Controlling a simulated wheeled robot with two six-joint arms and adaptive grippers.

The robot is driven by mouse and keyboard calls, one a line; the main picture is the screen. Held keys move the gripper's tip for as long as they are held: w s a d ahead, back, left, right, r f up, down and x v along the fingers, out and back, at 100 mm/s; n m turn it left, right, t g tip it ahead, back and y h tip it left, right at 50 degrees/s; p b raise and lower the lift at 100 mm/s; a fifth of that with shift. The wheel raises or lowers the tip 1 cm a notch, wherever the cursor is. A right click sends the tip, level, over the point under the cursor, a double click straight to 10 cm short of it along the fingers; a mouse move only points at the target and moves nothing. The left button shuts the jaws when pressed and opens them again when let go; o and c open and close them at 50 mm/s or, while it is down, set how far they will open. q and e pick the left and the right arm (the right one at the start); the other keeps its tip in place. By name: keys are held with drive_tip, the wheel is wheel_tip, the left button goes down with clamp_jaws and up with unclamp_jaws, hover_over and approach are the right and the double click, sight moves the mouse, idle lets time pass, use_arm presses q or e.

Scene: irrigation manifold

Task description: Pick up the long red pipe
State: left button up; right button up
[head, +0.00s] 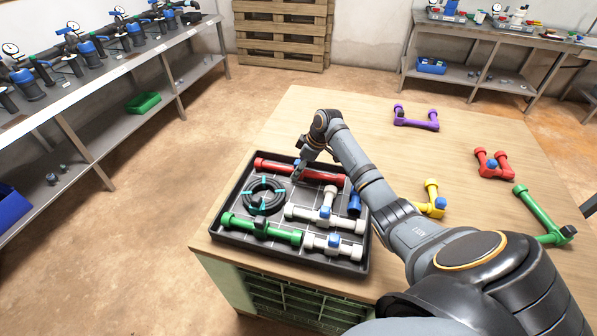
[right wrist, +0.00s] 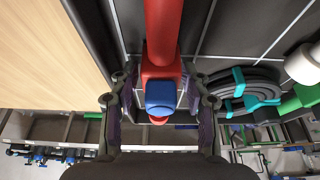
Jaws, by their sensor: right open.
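The long red pipe (head: 274,166) lies along the far side of the black tray (head: 232,239). In the right wrist view the red pipe (right wrist: 163,30) runs down from the top edge to a red fitting with a blue cap. My right gripper (head: 299,172) is above the pipe's middle part in the head view and hides some of it. In the right wrist view my right gripper (right wrist: 160,95) is open, one finger on each side of the fitting, with a visible gap to each. My left gripper is not in view.
The tray also holds a black hose coil (head: 264,196), a green pipe (head: 262,230), white pipe pieces (head: 332,246) and a blue part (head: 354,203). The table's far left area is clear.

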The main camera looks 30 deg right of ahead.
sight(298, 162)
drive_tip(key=shift+s+r, duration=0.1)
drive_tip(key=shift+c, duration=1)
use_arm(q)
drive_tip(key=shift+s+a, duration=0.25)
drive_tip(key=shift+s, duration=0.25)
use_arm(e)
clamp_jaws()
drive_tip(key=shift+r, duration=0.1)
drive_tip(key=shift+r, duration=0.3)
wheel_tip(298, 162, up, 3)
drive_tip(key=shift+s+f, duration=0.1)
use_arm(q)
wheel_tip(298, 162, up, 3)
drive_tip(key=p, duration=0.3)
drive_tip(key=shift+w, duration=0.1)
use_arm(e)
drive_tip(key=s+a+r, duration=0.1)
drive_tip(key=s+r, duration=0.8)
drive_tip(key=s, duration=0.4)
drive_tip(key=shift+s+a+r, duration=0.2)
drive_tip(key=shift+s+a, duration=0.1)
